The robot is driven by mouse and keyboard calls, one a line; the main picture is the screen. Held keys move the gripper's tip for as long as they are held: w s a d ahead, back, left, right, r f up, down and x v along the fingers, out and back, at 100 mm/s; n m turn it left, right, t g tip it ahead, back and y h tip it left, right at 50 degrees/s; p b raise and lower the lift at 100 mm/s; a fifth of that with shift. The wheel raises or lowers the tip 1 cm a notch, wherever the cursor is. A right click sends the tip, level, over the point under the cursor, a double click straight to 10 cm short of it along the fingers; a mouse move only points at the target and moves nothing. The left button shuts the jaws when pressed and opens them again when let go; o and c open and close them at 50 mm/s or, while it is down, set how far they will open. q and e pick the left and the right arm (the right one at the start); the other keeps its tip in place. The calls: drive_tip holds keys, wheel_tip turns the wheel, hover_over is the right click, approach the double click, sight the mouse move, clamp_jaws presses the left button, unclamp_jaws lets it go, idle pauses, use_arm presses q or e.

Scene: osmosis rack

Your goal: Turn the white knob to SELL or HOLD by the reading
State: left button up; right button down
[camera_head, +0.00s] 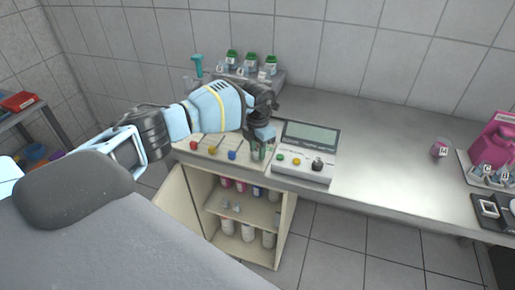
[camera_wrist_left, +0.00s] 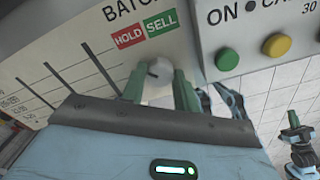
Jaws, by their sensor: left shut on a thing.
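The white knob (camera_wrist_left: 157,80) sits on a pale panel (camera_wrist_left: 60,50) below a red HOLD label (camera_wrist_left: 129,35) and a green SELL label (camera_wrist_left: 159,21) in the left wrist view. My left gripper (camera_wrist_left: 160,90) is shut on the knob, with one green finger on each side. In the head view my left gripper (camera_head: 262,150) is at the right end of the panel and hides the knob. A device with a grey screen (camera_head: 311,136) stands right of it; its reading is too small to make out.
The device has a green button (camera_wrist_left: 227,60), a yellow button (camera_wrist_left: 276,45) and a black knob (camera_head: 317,164) close to the gripper. Bottles with green caps (camera_head: 250,62) stand behind. An open cabinet (camera_head: 240,212) is below.

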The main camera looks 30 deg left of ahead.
use_arm(q)
drive_tip(key=o, duration=1)
drive_tip(key=shift+c, duration=0.2)
drive_tip(key=shift+r, duration=3.95)
drive_tip(key=shift+f, duration=0.1)
